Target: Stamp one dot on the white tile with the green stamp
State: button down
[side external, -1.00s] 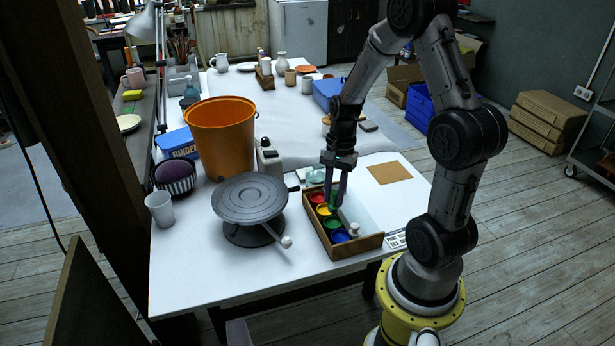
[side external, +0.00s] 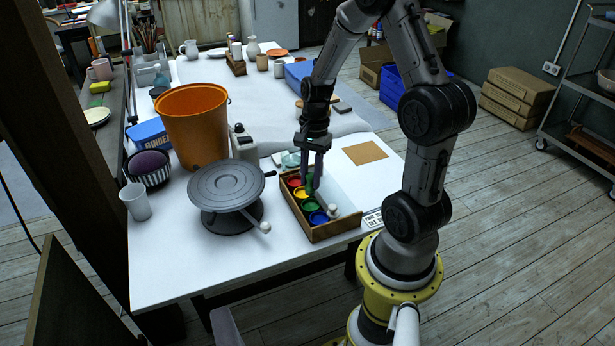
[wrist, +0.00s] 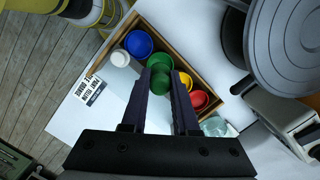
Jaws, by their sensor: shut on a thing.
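My gripper (side external: 311,188) is shut on the green stamp (side external: 314,182), just over the wooden tray (side external: 338,231) of paint cups. In the wrist view my gripper (wrist: 160,72) has the stamp's green round end (wrist: 160,64) between its fingertips. The green cup (side external: 310,203) is close below; I cannot tell whether the stamp touches it. Red (side external: 294,181), yellow (side external: 302,192) and blue (side external: 319,218) cups stand in the same row. A pale flat panel (side external: 342,185) beside the tray may be the white tile; the fingers partly cover this area in the wrist view.
A grey turntable (side external: 226,184) stands left of the tray, its white-knobbed handle (side external: 265,227) near the tray. A white-topped piece (side external: 332,208) stands by the blue cup. An orange bucket (side external: 193,125) is behind. A brown square (side external: 365,153) lies flat at right.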

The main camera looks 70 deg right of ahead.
jog(key=w+d+r+m+t+h, duration=0.1)
jog(key=w+d+r+m, duration=0.1)
jog(key=w+d+m, duration=0.8)
jog(key=shift+m+t, duration=0.3)
jog(key=shift+m, duration=0.1)
jog(key=w+d+f, duration=0.1)
jog(key=w+d, duration=0.1)
jog(key=d, duration=0.1)
jog(key=w+d+f, duration=0.2)
jog(key=w+d, duration=0.1)
jog(key=w+d+f, duration=0.2)
jog(key=w+d, duration=0.1)
jog(key=d, duration=0.1)
jog(key=shift+w+f, duration=0.1)
jog(key=shift+f, duration=0.1)
jog(key=shift+s+d+f, duration=0.1)
jog(key=shift+s+f, duration=0.1)
jog(key=shift+f, duration=1.5)
jog(key=shift+f, duration=0.35)
jog(key=shift+r, duration=0.15)
jog(key=shift+r, duration=2.1)
